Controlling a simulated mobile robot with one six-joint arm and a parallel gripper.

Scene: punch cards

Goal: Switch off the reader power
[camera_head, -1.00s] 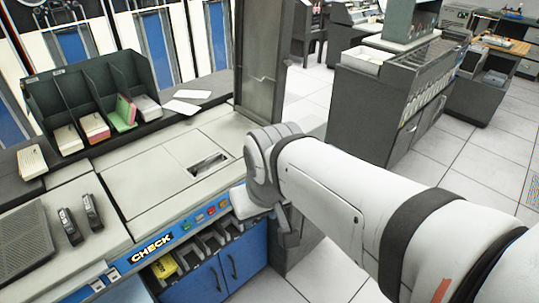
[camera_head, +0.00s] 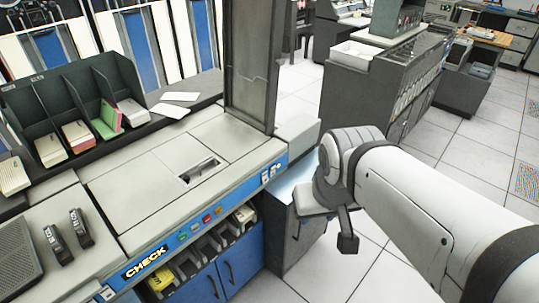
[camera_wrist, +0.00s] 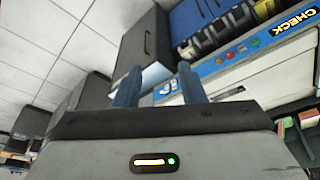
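The card machine has a blue front strip (camera_head: 205,222) with a "CHECK" label and several coloured buttons. A pair of small white switches (camera_head: 270,173) sits at the strip's right end; their labels are too small to read, so I cannot tell which is the reader power. The switches also show between my fingers in the wrist view (camera_wrist: 168,87). More small switches (camera_head: 105,293) sit at the strip's lower left. My gripper (camera_head: 347,238) is to the right of the strip's right end, apart from it. In the wrist view its two fingers (camera_wrist: 159,85) are spread and empty.
A dark upright panel (camera_head: 250,65) rises behind the strip's right end. A grey cabinet (camera_head: 298,225) stands below, close to my gripper. Card bins (camera_head: 85,100) stand on the ledge at the back left.

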